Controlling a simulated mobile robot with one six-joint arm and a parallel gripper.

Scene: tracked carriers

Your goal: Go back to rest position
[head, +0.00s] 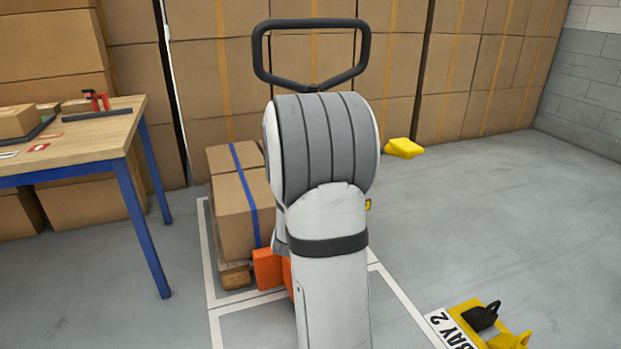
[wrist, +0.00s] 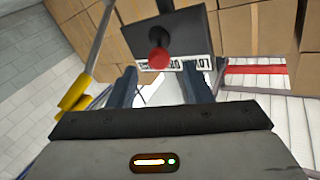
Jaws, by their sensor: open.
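My gripper (wrist: 163,80) is open in the wrist view, its two dark fingers apart with nothing clasped between them. Just beyond the fingertips is a dark plate (wrist: 188,34) with a red knob (wrist: 159,58) and a white strip of upside-down lettering along its edge. I cannot tell whether the fingers touch it. In the head view, my white and grey arm stands upright in the middle and hides my gripper.
Strapped cartons (head: 236,205) sit on a pallet behind my arm. A black loop handle (head: 263,52) rises there, with an orange part (head: 268,268) lower down. A workbench (head: 85,138) stands left. A yellow block (head: 404,148) and a Bay 2 sign (head: 452,330) lie right; floor between is clear.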

